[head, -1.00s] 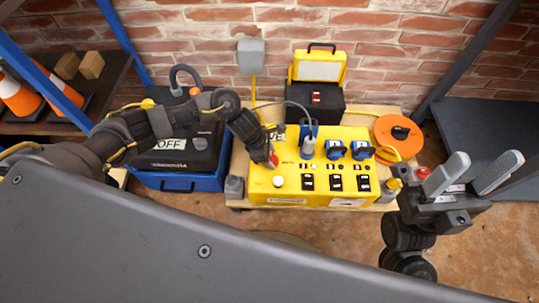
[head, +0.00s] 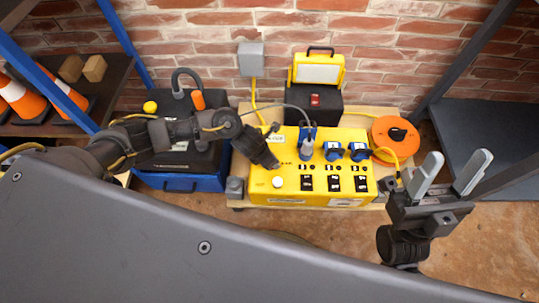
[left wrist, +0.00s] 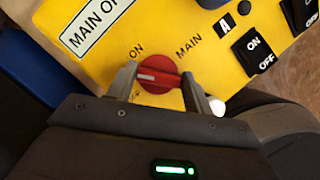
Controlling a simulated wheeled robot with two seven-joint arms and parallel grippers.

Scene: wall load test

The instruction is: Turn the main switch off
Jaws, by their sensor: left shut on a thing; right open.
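The main switch (left wrist: 158,75) is a round red knob with a pale line on its grip, on the yellow distribution box (head: 325,142). In the left wrist view, ON is printed above left of the knob and MAIN to its right. Any other position label is mostly hidden by a finger. My left gripper (left wrist: 159,72) has a finger at each end of the knob's grip and is shut on it. In the head view my left gripper (head: 272,163) is at the box's left part and hides the knob. My right gripper (head: 458,172) is open and empty, right of the box.
Plugs (head: 333,151) and black rocker switches (head: 334,183) sit right of the knob. An orange cable reel (head: 388,146) stands right of the box and a work lamp (head: 318,70) behind it. A blue case (head: 178,185) is at left. Shelves flank both sides.

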